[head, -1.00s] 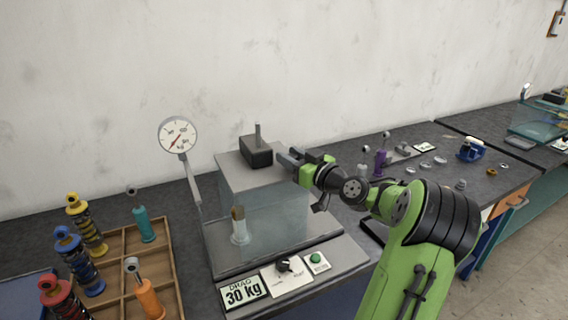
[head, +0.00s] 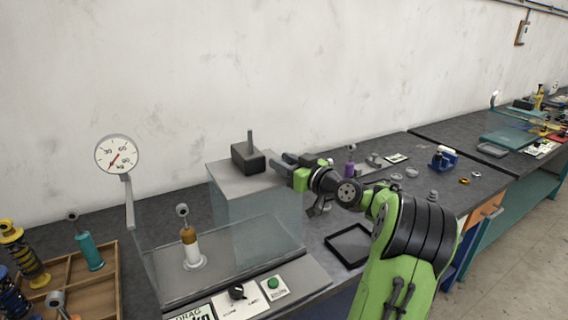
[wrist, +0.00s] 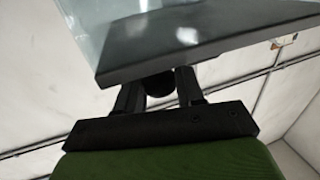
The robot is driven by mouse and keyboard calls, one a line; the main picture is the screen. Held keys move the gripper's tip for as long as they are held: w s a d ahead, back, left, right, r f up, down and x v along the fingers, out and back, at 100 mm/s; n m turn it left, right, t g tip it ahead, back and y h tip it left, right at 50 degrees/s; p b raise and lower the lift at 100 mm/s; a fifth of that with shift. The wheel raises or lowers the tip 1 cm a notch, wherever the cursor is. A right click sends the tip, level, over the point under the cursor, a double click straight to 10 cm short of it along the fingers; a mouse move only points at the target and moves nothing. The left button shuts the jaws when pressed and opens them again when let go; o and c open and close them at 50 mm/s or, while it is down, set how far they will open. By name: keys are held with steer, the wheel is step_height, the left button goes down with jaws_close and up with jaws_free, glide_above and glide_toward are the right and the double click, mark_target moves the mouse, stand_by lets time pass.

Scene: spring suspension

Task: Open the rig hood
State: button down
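The rig hood (head: 255,225) is a clear box with a grey top (head: 224,173). A black block with an upright rod (head: 248,158) sits on that top. My gripper (head: 278,162) is at the right edge of the grey top. In the wrist view its two fingers (wrist: 158,92) stand apart, flanking a dark rounded piece (wrist: 158,84), apparently the hood's handle; the contact is partly hidden. The hood's dark edge (wrist: 190,38) is just above them. A brass-and-white post (head: 191,246) stands on the rig base, left of the hood's tall part.
A dial gauge (head: 117,155) stands left of the rig. A wooden tray (head: 92,293) with shock absorbers is at the lower left. Control knob (head: 237,291) and green button (head: 273,283) are in front. A black frame (head: 350,246) and small parts lie to the right.

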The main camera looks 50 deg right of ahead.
steer(key=c, duration=0.8)
jaws_free()
steer(key=s, duration=1)
steer(key=s+b, duration=0.1)
steer(key=s, duration=0.4)
steer(key=shift+s+a, duration=0.25)
steer(key=shift+s, duration=0.15)
steer(key=shift+w, duration=0.1)
